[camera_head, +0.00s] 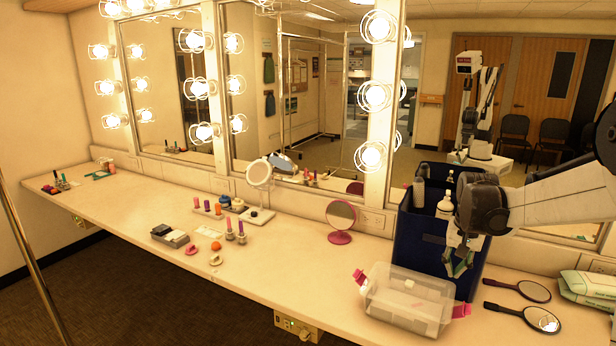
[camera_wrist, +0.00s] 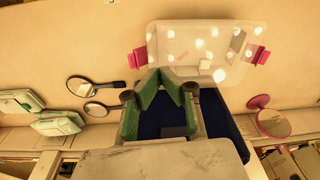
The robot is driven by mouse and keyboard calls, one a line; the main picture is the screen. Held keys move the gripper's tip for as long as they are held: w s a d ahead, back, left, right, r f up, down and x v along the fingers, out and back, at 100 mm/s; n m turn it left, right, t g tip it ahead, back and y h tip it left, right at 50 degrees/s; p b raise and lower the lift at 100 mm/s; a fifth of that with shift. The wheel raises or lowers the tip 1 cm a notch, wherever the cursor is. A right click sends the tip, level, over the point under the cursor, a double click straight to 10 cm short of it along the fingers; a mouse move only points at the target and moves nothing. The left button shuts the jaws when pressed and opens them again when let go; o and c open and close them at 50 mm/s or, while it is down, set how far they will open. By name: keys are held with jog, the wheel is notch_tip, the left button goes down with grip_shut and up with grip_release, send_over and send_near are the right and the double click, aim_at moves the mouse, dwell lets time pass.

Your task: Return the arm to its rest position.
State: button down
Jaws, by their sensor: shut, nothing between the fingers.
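My gripper (camera_head: 458,262) is at the end of my arm, which reaches in from the right. It points down in front of the dark blue bin (camera_head: 408,240) and above the back right part of the clear lidded box (camera_head: 395,312). Its fingers are shut with nothing held. Whether the fingers touch the bin or the box I cannot tell.
Bottles (camera_head: 444,206) stand in the blue bin. Small cosmetics (camera_head: 228,228) sit further left. The counter's middle front (camera_head: 290,270) is clear.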

jog(key=s+a+r+n+t, duration=0.1)
jog(key=s+a+r, duration=0.5)
jog(key=s, duration=0.1)
jog(key=s+a+n+t, duration=0.1)
jog(key=s+a+t, duration=0.1)
jog(key=s+a, duration=0.4)
jog(key=s+a+n+t, duration=0.2)
jog(key=s+a, duration=0.4)
jog(key=s, duration=1)
jog(key=shift+r+t, duration=0.35)
jog(key=shift+t, duration=0.05)
